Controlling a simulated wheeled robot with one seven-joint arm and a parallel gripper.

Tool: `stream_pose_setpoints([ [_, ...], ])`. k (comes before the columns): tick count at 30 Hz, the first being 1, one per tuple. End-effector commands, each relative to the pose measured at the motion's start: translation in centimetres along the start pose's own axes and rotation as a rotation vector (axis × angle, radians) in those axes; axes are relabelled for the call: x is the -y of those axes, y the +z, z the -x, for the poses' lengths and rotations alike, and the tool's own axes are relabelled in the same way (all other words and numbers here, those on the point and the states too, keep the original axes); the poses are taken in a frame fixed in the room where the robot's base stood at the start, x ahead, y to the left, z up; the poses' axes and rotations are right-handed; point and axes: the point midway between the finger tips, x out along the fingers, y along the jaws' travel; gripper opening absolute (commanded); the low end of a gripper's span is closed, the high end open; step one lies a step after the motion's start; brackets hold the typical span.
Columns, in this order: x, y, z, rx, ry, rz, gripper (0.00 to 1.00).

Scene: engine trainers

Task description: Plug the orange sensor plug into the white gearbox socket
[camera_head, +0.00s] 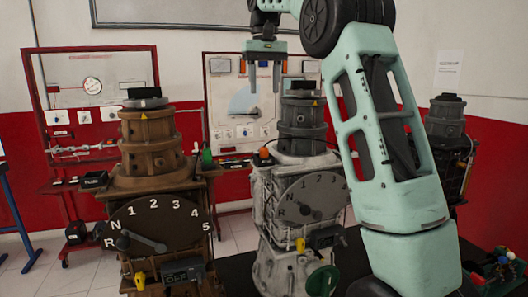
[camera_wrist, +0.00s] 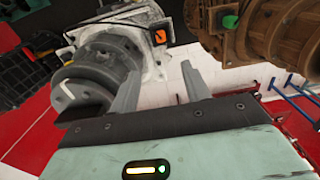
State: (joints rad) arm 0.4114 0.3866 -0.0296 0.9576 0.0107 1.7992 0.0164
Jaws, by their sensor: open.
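The white gearbox (camera_head: 270,205) stands in the middle of the head view, with a grey upper housing and a numbered dial. A small orange piece (camera_head: 264,153), seemingly the sensor plug, sits on a black block at its upper left shoulder. In the wrist view the orange piece (camera_wrist: 160,36) shows against a black square on the white casing (camera_wrist: 157,62). My gripper (camera_head: 264,90) is open and empty, pointing down, well above the orange piece. Its two fingers also show apart in the wrist view (camera_wrist: 160,82). I cannot make out the socket clearly.
A brown gearbox (camera_head: 145,190) with a green piece (camera_head: 207,158) stands to the left. A darker unit (camera_head: 447,130) stands at the right, behind my arm. Panels hang on the wall behind. Small coloured parts (camera_head: 500,265) lie at the lower right.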

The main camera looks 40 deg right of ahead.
Motion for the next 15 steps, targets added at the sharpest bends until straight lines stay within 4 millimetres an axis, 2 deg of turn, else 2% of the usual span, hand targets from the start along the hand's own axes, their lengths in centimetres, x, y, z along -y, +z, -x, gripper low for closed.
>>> stream_pose_setpoints([
  [5, 0.1, 0.0, -0.1, 0.0, 0.0, 0.002, 0.47],
  [8, 0.1, 0.0, -0.9, 0.001, -0.001, 0.002, 0.47],
  [15, 0.1, 0.1, -5.2, 0.004, 0.0, 0.002, 0.47],
])
